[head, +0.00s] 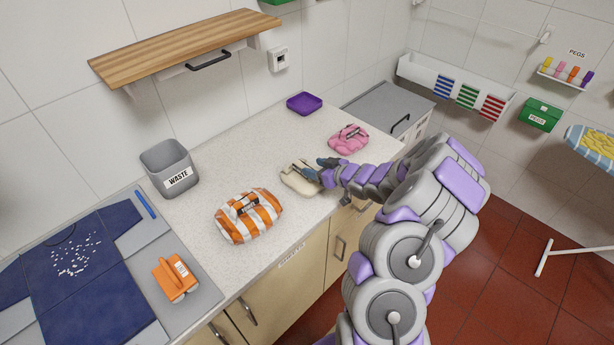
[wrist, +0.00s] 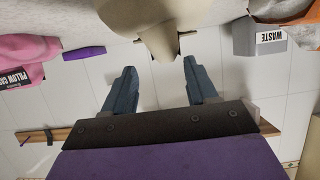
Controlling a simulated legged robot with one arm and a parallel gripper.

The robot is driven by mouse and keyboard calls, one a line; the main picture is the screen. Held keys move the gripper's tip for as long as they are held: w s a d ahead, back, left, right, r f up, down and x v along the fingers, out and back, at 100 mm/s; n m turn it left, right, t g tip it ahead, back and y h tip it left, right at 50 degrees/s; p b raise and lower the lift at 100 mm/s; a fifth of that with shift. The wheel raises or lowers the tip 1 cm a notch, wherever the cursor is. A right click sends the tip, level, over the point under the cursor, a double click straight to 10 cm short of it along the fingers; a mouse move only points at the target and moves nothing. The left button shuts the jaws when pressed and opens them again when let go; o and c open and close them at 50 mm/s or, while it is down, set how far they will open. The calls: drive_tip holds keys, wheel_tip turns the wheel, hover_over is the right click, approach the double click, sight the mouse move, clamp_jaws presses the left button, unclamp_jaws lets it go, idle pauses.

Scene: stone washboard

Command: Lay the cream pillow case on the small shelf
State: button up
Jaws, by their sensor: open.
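The cream pillow case (head: 299,181) is a small folded bundle on the speckled counter, between an orange-striped bundle and a pink one. My gripper (head: 320,169) is at its right side in the head view and partly covers it. In the wrist view, which is upside down, the cream case (wrist: 160,32) lies just ahead of my open gripper (wrist: 159,66), with a clear gap between the fingers. Whether a finger touches the case cannot be told. A wooden wall shelf (head: 180,45) with a dark handle below it hangs above the counter; its edge shows low in the wrist view (wrist: 50,135).
The striped bundle (head: 248,215) and pink bundle (head: 348,139) flank the case. Free counter lies behind the case.

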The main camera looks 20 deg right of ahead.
sight(304, 165)
drive_tip(key=shift+w+a, duration=0.2)
drive_tip(key=shift+a, duration=0.2)
drive_tip(key=w+a+f, duration=0.1)
drive_tip(key=w+a+b, duration=0.1)
drive_tip(key=w, duration=0.1)
drive_tip(key=shift+a+f, duration=0.25)
drive_tip(key=shift+f, duration=0.1)
drive_tip(key=shift+w+d+f, duration=0.1)
drive_tip(key=shift+w+f, duration=0.05)
drive_tip(key=shift+w, duration=0.25)
drive_tip(key=shift+w+d+f, duration=0.1)
drive_tip(key=shift+w+d, duration=0.15)
drive_tip(key=shift+d, duration=0.45)
drive_tip(key=shift+a, duration=0.55)
drive_tip(key=shift+c, duration=1.2)
drive_tip(key=shift+a, duration=0.25)
drive_tip(key=shift+c, duration=1.4)
drive_tip(key=shift+s+d, duration=0.1)
drive_tip(key=shift+d, duration=0.4)
clamp_jaws()
